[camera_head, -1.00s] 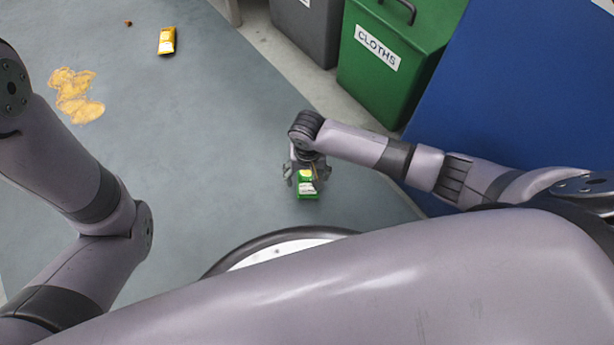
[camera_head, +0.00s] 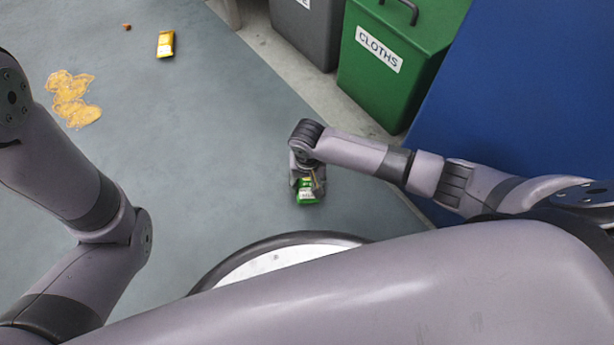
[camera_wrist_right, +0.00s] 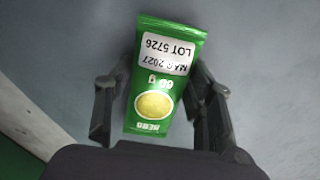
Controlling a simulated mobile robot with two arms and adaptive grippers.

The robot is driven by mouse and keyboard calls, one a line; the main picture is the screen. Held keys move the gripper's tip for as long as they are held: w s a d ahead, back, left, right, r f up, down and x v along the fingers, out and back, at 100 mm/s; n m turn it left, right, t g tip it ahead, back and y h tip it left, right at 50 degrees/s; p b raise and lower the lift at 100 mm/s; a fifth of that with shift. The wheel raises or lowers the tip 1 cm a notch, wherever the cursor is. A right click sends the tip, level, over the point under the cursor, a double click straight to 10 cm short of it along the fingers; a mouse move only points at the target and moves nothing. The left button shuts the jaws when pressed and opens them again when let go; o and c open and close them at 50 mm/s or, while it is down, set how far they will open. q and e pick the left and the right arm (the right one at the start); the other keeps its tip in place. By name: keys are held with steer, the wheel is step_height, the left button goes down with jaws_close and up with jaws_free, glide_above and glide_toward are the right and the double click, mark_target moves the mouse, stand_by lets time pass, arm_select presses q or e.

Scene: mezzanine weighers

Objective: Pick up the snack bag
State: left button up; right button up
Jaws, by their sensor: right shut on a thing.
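The green snack bag (camera_head: 307,196) has a white date and lot label and a yellow oval. It also shows in the right wrist view (camera_wrist_right: 150,128), where it lies between the two dark fingers. My right gripper (camera_head: 307,182) is shut on it, seen from above, and hides part of it in the head view. I cannot tell whether the bag is clear of the floor. My left arm shows at the left of the head view, but its gripper is out of the picture.
A yellow packet (camera_head: 165,44) lies on the grey floor (camera_head: 190,130) at the far left, near a small brown bit (camera_head: 126,27). A yellow spill (camera_head: 72,98) is at the left. A green bin labelled CLOTHS (camera_head: 400,50) and a grey bin (camera_head: 308,35) stand behind. A blue surface (camera_head: 510,95) is at the right.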

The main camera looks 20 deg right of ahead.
steer(key=c, duration=0.4)
steer(key=shift+r, duration=0.1)
steer(key=shift+c, duration=0.2)
